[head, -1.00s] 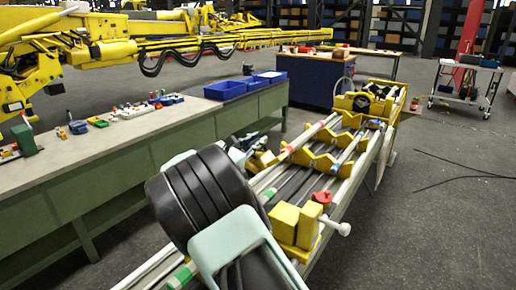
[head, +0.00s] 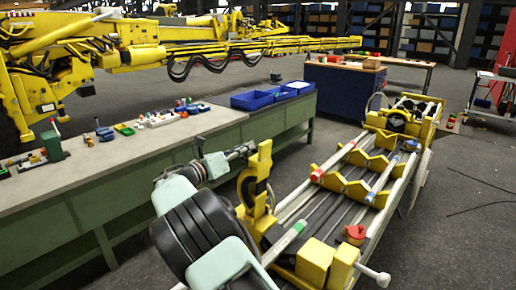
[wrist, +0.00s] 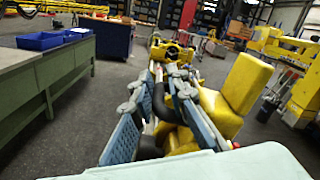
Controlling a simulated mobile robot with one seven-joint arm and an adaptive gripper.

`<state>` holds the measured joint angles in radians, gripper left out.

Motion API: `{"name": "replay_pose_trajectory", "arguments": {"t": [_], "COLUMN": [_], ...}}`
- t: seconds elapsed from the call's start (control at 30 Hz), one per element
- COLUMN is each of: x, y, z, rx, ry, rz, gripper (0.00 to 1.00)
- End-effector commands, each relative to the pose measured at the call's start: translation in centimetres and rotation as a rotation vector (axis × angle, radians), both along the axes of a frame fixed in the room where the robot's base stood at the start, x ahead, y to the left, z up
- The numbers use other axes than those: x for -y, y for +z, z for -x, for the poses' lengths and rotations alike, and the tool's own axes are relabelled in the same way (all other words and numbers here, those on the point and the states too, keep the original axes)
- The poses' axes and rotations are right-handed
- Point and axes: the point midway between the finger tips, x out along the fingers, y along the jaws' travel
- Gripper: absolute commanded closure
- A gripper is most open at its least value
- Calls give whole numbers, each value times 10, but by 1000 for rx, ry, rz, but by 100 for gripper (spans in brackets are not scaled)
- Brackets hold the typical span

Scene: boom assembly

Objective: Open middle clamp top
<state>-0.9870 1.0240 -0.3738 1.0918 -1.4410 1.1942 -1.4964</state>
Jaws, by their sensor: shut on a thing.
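The middle clamp top (head: 257,165) is a yellow piece standing upright on the left side of the boom assembly. In the wrist view, yellow clamp blocks (wrist: 243,88) fill the area right of the fingers. My gripper (head: 246,150) reaches the upper part of the upright piece from the left. In the wrist view my gripper (wrist: 165,100) has its blue-padded fingers around a dark part beside the yellow blocks. The exact contact is hard to see. Another yellow clamp (head: 328,264) with a white handle and a red knob stands at the front right, closed or open unclear.
The boom assembly (head: 345,190) with yellow notched supports and long rods runs away to the back right. A green workbench (head: 140,170) with small parts and blue bins (head: 258,100) lies on the left.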

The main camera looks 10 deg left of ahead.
Motion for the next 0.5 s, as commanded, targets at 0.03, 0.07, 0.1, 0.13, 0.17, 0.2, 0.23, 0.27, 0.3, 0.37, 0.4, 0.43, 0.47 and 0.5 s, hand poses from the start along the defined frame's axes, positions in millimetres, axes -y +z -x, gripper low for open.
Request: {"name": "replay_pose_trajectory", "arguments": {"t": [0.03, 0.07, 0.1, 0.13, 0.17, 0.2, 0.23, 0.27, 0.3, 0.37, 0.4, 0.43, 0.47, 0.5], "x": [-7, -9, -12, -15, -17, -20, -22, -24, -27, -31, -33, -34, -36, -38], "y": [-23, -24, -26, -27, -27, -29, -30, -31, -33, -34, -36, -36, -37, -39], "z": [0, -1, -3, -4, -6, -7, -9, -10, -12, -14, -15, -16, -17, -18], "rx": [-42, -49, -59, -64, -70, -80, -87, -92, -100, -109, -117, -122, -126, -132], "ry": [0, -1, -2, -2, -3, -4, -4, -4, -5, -5, -6, -6, -7, -7], "rz": [19, 32, 49, 61, 73, 88, 99, 108, 123, 141, 152, 161, 169, 179], "gripper": [100, 100, 100, 100, 100, 100, 100, 100, 100, 100, 100, 100, 100, 100]}}
